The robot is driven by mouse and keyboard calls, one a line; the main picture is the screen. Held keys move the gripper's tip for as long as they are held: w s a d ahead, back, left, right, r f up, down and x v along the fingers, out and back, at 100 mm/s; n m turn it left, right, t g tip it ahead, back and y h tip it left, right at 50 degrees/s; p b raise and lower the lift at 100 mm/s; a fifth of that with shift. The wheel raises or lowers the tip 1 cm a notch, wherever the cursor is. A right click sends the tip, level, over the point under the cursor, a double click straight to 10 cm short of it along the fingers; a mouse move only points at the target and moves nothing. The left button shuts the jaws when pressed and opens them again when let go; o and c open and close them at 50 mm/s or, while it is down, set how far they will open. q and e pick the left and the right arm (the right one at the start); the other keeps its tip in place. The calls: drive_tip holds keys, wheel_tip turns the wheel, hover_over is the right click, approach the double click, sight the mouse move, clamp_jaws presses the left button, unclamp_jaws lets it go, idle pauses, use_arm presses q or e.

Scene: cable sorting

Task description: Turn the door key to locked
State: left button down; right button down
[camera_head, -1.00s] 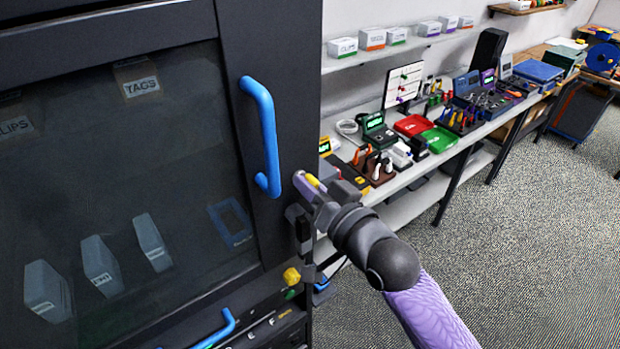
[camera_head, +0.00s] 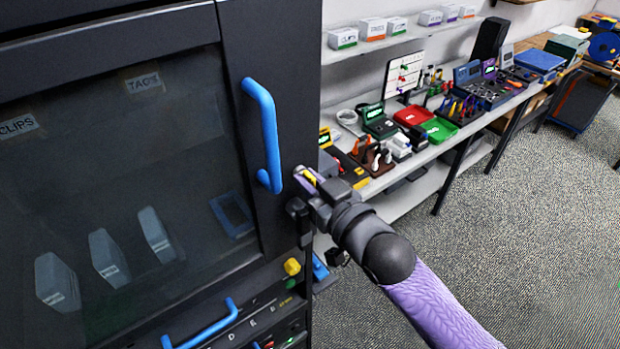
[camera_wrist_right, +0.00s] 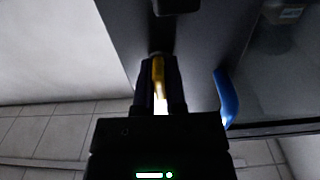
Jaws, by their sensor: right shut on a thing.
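The cabinet door (camera_head: 240,45) is dark with a glass pane and a blue handle (camera_head: 268,135), and it looks closed. The key (camera_wrist_right: 158,68) is yellow and sits at the door's edge, below and right of the handle. My right gripper (camera_head: 308,178) is at the key, its fingers closed around it; in the right wrist view the fingers (camera_wrist_right: 158,85) stand on both sides of the yellow key. The keyhole is hidden behind the fingers, so I cannot tell the lock state. My left gripper is not in view.
Behind the glass stand several grey boxes (camera_head: 110,258). Below the door are a yellow knob (camera_head: 292,266) and a drawer with a blue handle (camera_head: 205,328). A workbench (camera_head: 425,160) with trays and tools runs along the wall at right. The carpeted floor (camera_head: 520,240) at right is clear.

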idle(0.3)
drive_tip(key=c, duration=0.7)
unclamp_jaws()
drive_tip(key=b+v, duration=0.1)
drive_tip(key=v, duration=0.9)
drive_tip(key=shift+b, duration=0.4)
drive_tip(key=shift+f, duration=0.1)
